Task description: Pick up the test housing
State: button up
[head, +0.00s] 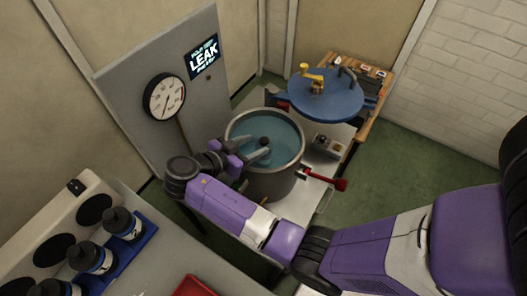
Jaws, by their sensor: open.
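A small dark, round-topped piece (263,142) shows in the water of a grey metal tank (274,188). It may be the test housing, but it is too small to tell. My gripper (256,153) reaches over the tank's left rim, with its fingers open right beside the dark piece. I cannot tell whether they touch it or straddle it. Similar black-capped cylinders (94,258) stand in a blue rack at the lower left, away from my gripper.
A round blue lid (325,95) with a yellow fitting hangs or stands behind the tank, at the right. A grey panel with a gauge (164,98) and a LEAK sign (202,57) rises to the left. A red-handled lever (327,181) sticks out at the tank's right. Green floor lies clear beyond.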

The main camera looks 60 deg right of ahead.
aim_at(262, 141)
jog(key=shift+x, duration=1.7)
grip_shut()
jog(key=shift+w+r+p, duration=0.1)
jog(key=shift+r+p, duration=0.05)
jog(key=shift+p, duration=0.15)
